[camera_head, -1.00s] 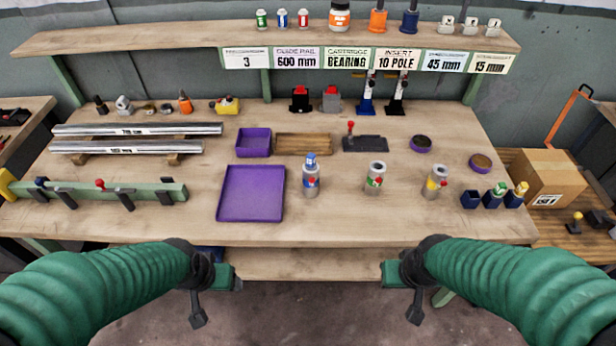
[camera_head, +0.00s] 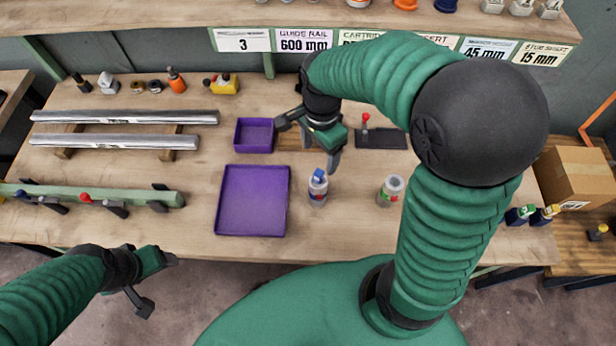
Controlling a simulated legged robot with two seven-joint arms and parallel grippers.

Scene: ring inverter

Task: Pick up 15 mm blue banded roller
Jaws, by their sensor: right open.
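The blue banded roller (camera_head: 317,189) stands upright on the bench, right of the large purple tray. It is a grey cylinder with a blue band, a small red part on its side and a blue top. My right gripper (camera_head: 308,146) is open and empty above the bench, just behind the roller, its fingers pointing down with one finger close to the roller's top. I cannot tell whether they touch. My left gripper (camera_head: 158,285) is open and empty in front of the bench's front edge at lower left.
A large purple tray (camera_head: 230,232) and a smaller purple tray (camera_head: 254,150) lie left of the roller. A dark block with a red knob (camera_head: 380,139) lies behind. My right arm hides much of the bench's right side.

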